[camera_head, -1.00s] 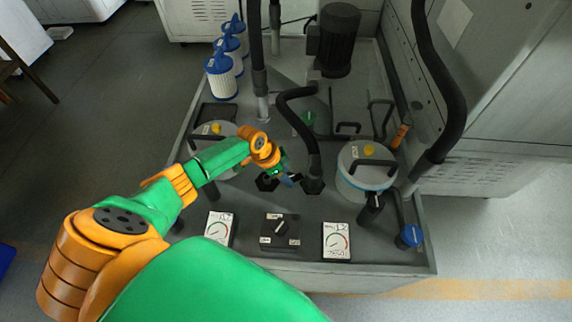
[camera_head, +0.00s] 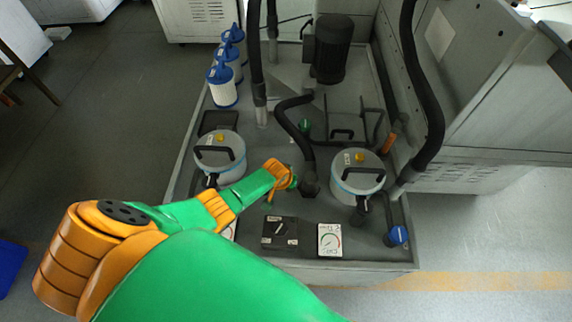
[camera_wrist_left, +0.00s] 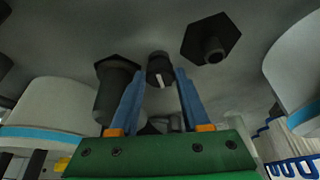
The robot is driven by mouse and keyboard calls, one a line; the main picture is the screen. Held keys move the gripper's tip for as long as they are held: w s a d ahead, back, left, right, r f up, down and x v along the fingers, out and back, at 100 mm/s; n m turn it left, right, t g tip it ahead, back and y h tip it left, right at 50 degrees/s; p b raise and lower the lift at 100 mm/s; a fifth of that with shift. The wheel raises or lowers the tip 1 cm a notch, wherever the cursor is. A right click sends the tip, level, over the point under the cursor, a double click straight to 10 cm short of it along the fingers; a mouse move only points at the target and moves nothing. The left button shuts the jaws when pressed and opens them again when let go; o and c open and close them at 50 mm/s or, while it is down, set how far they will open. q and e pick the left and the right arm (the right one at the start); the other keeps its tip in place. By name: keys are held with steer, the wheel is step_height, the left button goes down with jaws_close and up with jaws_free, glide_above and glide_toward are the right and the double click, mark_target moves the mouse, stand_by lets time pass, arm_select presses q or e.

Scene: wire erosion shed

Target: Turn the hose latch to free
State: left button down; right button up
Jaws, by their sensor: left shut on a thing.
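The hose latch (camera_wrist_left: 159,70) is a small dark knob with a white mark, seen in the left wrist view. My left gripper (camera_wrist_left: 160,78) has its blue fingers on either side of it, shut on it. In the head view my left gripper (camera_head: 294,182) is at the middle of the machine top, its fingers mostly hidden by my wrist. A black hose (camera_head: 291,118) curves down to a dark hexagonal coupling (camera_head: 311,186) just right of the gripper. That coupling also shows left of the latch in the wrist view (camera_wrist_left: 115,85). My right gripper is not in view.
Filter canisters stand left (camera_head: 226,165) and right (camera_head: 356,190) of the gripper. A motor (camera_head: 333,50) stands behind. A hexagonal port (camera_wrist_left: 211,42) is right of the latch in the wrist view.

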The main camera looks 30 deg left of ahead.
arm_select(q)
steer(key=shift+d+n, duration=0.1)
steer(key=shift+n, duration=0.5)
steer(key=shift+n+y, duration=0.3)
steer(key=shift+y, duration=0.1)
steer(key=shift+c, duration=1.8)
jaws_free()
steer(key=p+v, duration=0.5)
steer(key=v, duration=0.2)
steer(key=shift+w, duration=0.1)
